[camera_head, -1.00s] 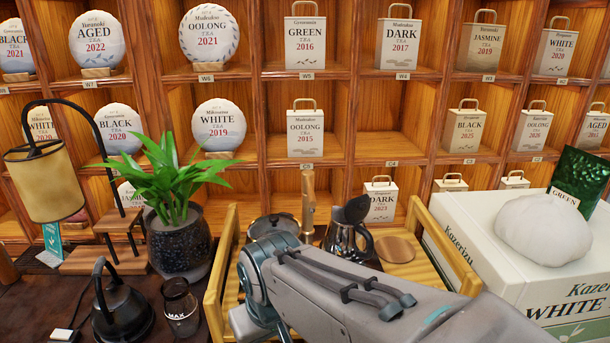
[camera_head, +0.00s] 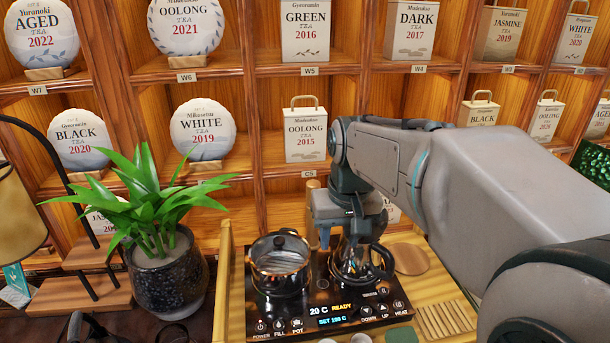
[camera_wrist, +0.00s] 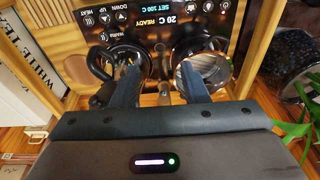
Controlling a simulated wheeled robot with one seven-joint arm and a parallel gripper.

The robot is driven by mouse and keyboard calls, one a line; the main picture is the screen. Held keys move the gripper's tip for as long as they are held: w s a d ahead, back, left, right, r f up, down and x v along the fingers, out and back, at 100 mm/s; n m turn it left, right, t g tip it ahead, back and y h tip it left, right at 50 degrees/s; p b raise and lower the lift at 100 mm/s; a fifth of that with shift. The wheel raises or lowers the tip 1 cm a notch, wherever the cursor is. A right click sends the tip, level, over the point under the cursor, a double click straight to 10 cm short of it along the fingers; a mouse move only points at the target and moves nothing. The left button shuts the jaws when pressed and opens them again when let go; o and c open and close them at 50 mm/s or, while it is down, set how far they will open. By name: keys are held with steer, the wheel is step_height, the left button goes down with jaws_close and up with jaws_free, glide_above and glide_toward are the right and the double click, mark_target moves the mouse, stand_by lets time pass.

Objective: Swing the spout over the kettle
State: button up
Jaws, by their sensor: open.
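The dark kettle (camera_head: 378,262) sits on the right of the black induction hob (camera_head: 312,308) in the head view. It also shows on the left of the wrist view (camera_wrist: 96,66). My gripper (camera_head: 345,242) is open, pointing down just above and behind the kettle and partly covering it. In the wrist view, its two fingers (camera_wrist: 160,88) are spread, with no clearly gripped object between them. A wooden-topped post (camera_head: 312,205) stands behind the hob, partly hidden by my gripper. I cannot tell the spout's direction clearly; a small upright part (camera_wrist: 163,90) shows between the fingers.
A lidded glass pot (camera_head: 280,268) sits on the left of the hob. A wooden coaster (camera_head: 411,258) and a slatted patch (camera_head: 445,320) lie to the right. A potted plant (camera_head: 165,275) stands left. The tea shelf (camera_head: 262,150) rises close behind.

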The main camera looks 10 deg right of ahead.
steer(key=w+d+r+g+y+p, duration=0.1)
steer(key=w+d+r+p, duration=0.1)
steer(key=w+r, duration=0.5)
steer(key=w+d+r+g+y+p, duration=0.1)
steer(key=w+d+r+p, duration=0.15)
steer(key=w, duration=0.75)
steer(key=a+f, duration=0.1)
steer(key=f, duration=0.3)
steer(key=a+f, duration=0.1)
steer(key=f, duration=0.4)
steer(key=a+f+p, duration=0.1)
steer(key=f, duration=0.4)
steer(key=shift+a, duration=0.35)
steer(key=shift+r, duration=0.1)
jaws_close()
